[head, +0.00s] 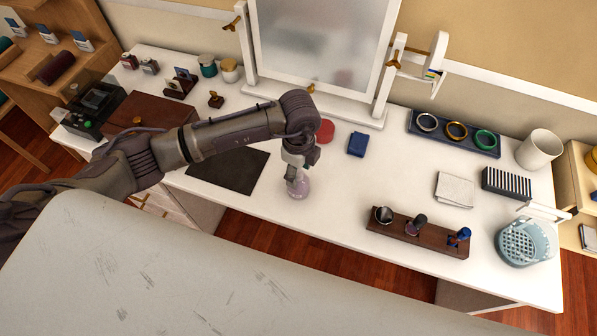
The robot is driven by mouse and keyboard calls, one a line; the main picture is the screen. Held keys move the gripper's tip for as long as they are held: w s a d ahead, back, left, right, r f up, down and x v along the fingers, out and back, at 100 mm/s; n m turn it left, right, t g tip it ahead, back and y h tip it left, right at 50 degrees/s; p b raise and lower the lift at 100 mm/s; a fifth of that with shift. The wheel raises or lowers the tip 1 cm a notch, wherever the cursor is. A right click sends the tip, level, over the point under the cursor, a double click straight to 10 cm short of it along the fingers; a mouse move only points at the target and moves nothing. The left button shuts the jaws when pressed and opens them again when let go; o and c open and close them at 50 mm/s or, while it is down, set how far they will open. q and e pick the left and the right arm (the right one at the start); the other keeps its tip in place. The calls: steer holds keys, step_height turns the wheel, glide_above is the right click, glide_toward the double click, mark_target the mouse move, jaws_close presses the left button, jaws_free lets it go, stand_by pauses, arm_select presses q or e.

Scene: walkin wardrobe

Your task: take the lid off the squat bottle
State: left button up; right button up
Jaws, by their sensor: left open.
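A small squat bottle (299,190), pale purple, stands upright on the white table near its front edge. My left gripper (295,174) points down right over the bottle's top and is open. The gripper hides the bottle's top and lid, so I cannot tell whether the fingers touch the lid. My right gripper is not in view.
A dark mat (229,170) lies left of the bottle. A red round item (325,131) and a blue box (357,144) lie behind it, before a standing mirror (322,45). Table between bottle and rack is clear.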

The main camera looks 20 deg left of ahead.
arm_select(q)
steer(key=c, duration=0.9)
steer(key=shift+c, duration=0.2)
